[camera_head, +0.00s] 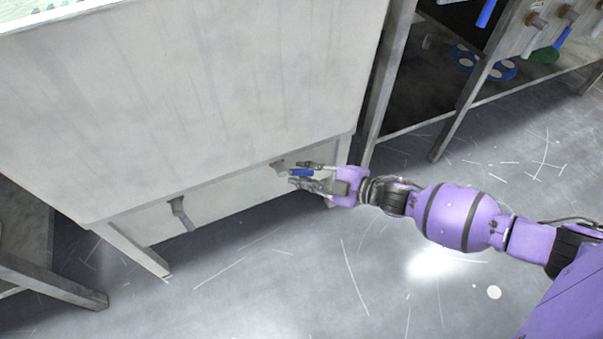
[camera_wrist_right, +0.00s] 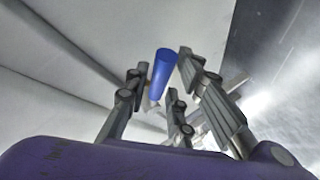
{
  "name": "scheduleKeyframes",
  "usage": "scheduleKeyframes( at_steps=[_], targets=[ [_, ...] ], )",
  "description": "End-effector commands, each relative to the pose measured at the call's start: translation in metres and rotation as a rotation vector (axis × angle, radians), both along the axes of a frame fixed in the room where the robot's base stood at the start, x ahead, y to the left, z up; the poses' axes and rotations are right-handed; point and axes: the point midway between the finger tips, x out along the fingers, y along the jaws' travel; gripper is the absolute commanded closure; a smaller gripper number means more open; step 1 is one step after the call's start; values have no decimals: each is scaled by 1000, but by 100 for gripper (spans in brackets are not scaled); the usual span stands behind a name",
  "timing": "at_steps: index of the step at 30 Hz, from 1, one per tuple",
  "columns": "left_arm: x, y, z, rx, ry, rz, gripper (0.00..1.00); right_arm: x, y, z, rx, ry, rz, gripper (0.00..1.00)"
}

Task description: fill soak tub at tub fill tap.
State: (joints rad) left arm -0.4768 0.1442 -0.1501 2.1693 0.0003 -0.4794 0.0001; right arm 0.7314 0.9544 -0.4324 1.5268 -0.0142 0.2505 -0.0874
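The soak tub (camera_head: 190,90) is a large pale grey box on legs, filling the left and middle of the head view. Low on its right side a small grey fitting (camera_head: 278,167) sticks out, with a blue lever (camera_head: 301,173) beside it. My right gripper (camera_head: 305,176) has its fingers on both sides of this lever. In the right wrist view the blue lever (camera_wrist_right: 162,72) stands between the gripper's fingers (camera_wrist_right: 163,75), with a narrow gap to the left finger; contact on the right cannot be told. My left gripper is out of view.
A second grey pipe (camera_head: 180,212) hangs under the tub's left part. The scratched grey floor (camera_head: 300,280) is clear in front.

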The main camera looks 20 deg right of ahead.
Motion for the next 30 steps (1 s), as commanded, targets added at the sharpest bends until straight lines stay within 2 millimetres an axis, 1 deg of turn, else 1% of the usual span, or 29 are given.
scheduleKeyframes(
  at_steps=[1, 4, 12, 13, 15, 18, 30],
  targets=[
    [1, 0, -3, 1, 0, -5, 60, 4, 3, -3, 1, 1, 0, 77],
    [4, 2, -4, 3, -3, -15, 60, 9, 6, -3, 0, -1, -1, 77],
    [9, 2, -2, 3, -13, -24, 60, 10, 7, -3, 0, 0, -2, 77],
    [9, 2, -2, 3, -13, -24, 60, 10, 7, -3, 0, 0, -2, 80],
    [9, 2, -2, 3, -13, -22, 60, 10, 7, -3, 0, 0, -2, 89],
    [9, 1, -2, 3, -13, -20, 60, 10, 7, -3, 0, 0, -2, 100],
    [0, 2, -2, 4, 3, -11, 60, 9, 7, -3, 9, 2, -2, 100]
  ],
)
